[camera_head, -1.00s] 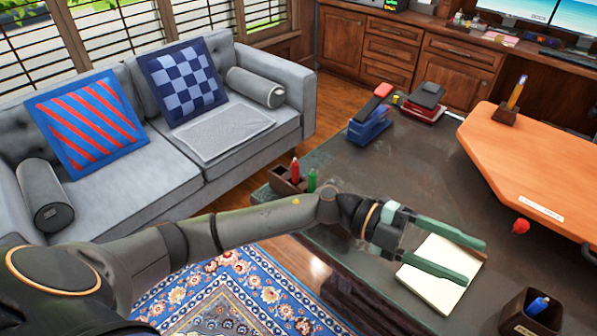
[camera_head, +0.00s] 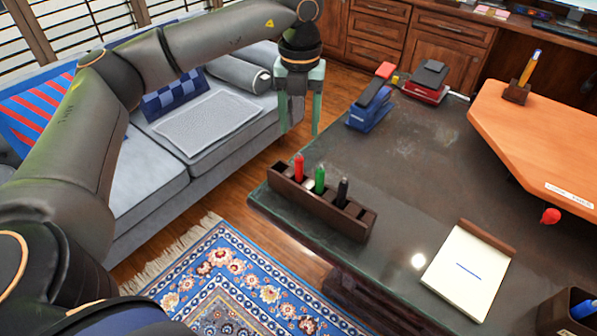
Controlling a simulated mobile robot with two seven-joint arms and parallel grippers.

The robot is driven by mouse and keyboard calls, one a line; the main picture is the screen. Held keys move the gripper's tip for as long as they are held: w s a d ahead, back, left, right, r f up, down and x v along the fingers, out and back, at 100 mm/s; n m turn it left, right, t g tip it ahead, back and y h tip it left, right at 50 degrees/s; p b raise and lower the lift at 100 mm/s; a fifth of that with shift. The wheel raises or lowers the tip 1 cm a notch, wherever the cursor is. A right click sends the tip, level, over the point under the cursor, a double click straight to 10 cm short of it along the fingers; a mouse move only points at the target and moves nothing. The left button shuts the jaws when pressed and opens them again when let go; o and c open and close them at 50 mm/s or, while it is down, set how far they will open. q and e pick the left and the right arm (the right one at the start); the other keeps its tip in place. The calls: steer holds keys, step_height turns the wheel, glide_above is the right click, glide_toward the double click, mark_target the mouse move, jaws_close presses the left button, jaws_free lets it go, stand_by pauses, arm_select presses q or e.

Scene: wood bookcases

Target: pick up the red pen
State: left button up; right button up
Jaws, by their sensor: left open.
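The red pen (camera_head: 299,168) stands upright in a dark wooden pen holder (camera_head: 357,224) at the left edge of the dark desk. A green pen (camera_head: 320,179) and a black pen (camera_head: 342,192) stand in the same holder, to its right. My left gripper (camera_head: 299,130) is open and empty, with its fingers pointing down. In the picture its fingertips are just above the red pen, and they look apart from it. My right gripper is out of view.
The desk (camera_head: 410,160) holds a blue and red stapler (camera_head: 370,100), a black and red device (camera_head: 426,82), a notepad (camera_head: 468,270) and a raised orange board (camera_head: 545,135). A cup with a blue pen (camera_head: 583,308) is at the lower right. A grey sofa (camera_head: 170,205) is left.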

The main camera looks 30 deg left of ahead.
mark_target(299, 157)
arm_select(q)
step_height(299, 157, down, 11)
steer(key=shift+f, duration=0.15)
stand_by(0.4)
jaws_close()
stand_by(0.3)
